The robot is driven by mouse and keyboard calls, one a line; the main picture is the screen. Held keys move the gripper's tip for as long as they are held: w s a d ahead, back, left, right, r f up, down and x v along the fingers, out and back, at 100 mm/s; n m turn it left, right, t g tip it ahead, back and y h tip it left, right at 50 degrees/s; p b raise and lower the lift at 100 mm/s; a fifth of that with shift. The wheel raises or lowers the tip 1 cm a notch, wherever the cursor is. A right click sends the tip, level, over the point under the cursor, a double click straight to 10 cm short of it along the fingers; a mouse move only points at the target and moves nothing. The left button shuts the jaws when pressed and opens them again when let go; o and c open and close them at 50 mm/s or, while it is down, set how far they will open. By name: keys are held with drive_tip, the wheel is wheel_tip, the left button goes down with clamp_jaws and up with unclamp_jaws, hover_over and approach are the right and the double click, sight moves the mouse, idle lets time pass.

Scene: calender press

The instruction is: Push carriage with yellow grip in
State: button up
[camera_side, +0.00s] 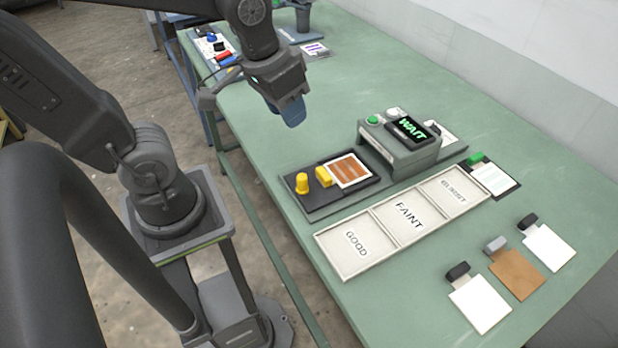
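The carriage (373,178) is a dark plate carrying a card with orange-brown and pale stripes (350,170). A yellow block-shaped grip (323,176) sits at its left end. A yellow round knob (302,183) stands just left of the grip on the dark base (322,204). The carriage lies outside the grey press (398,155), to its left. The press display reads WAIT in green. My gripper (292,112) hangs above the table, above and left of the carriage, apart from the grip. Its blue fingertips look merged from this angle, so their opening is unclear.
Several cards with clips lie at the right, including a brown card (517,273). Green table is clear between my gripper and the carriage.

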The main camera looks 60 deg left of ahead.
sight(302, 176)
drive_tip(key=shift+o, duration=1.1)
drive_tip(key=f+g, duration=0.1)
drive_tip(key=w+f+n+g, duration=0.1)
drive_tip(key=w+f, duration=0.1)
drive_tip(key=f, duration=0.1)
drive_tip(key=shift+w+f+n+g, duration=0.1)
drive_tip(key=shift+n+g, duration=0.2)
drive_tip(key=shift+g, duration=0.1)
wheel_tip(302, 176, down, 15)
drive_tip(key=shift+w+r, duration=0.15)
drive_tip(key=shift+r, duration=0.05)
clamp_jaws()
